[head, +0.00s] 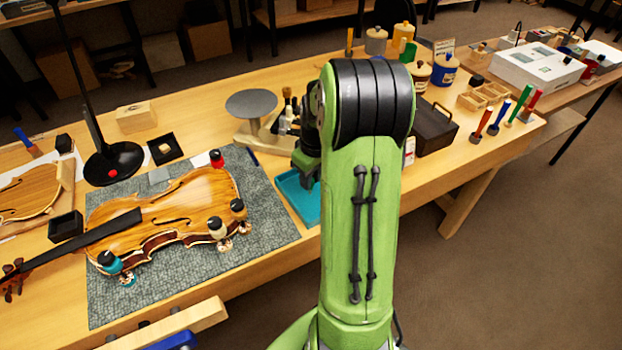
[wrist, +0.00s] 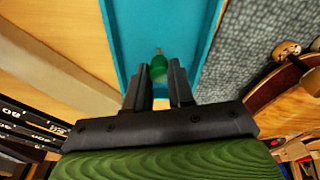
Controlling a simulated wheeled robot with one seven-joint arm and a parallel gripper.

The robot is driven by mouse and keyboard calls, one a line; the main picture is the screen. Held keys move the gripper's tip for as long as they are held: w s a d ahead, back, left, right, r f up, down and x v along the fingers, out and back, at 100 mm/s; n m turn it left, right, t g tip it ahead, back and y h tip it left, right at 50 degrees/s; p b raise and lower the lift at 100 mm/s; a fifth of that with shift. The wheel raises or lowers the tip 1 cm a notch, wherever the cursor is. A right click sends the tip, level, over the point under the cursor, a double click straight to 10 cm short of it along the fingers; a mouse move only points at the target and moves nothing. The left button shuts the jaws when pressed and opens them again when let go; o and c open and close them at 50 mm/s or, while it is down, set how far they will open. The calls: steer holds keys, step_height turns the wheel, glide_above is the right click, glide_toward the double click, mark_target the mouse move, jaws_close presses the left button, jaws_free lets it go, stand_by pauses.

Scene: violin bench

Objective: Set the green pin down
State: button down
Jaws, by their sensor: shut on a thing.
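The green pin (wrist: 158,66) shows in the wrist view, with a pale tip pointing away from me. My gripper (wrist: 157,86) is shut on it, one dark finger on each side. The pin shows against the floor of a blue tray (wrist: 117,17); I cannot tell whether it touches the tray. In the head view the tray (head: 306,208) lies at the bench's front edge, partly behind my arm. My gripper's fingers and the pin are hidden there.
A violin body (head: 178,205) with small clamps lies on a grey mat (head: 270,225) left of the tray. A round grey stand (head: 251,103) is behind the tray. A dark box (head: 434,128) and several upright coloured-handled tools stand to the right.

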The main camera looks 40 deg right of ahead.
steer(key=c, duration=1.4)
jaws_free()
steer(key=shift+f, duration=0.15)
steer(key=o, duration=0.4)
steer(key=shift+o, duration=0.2)
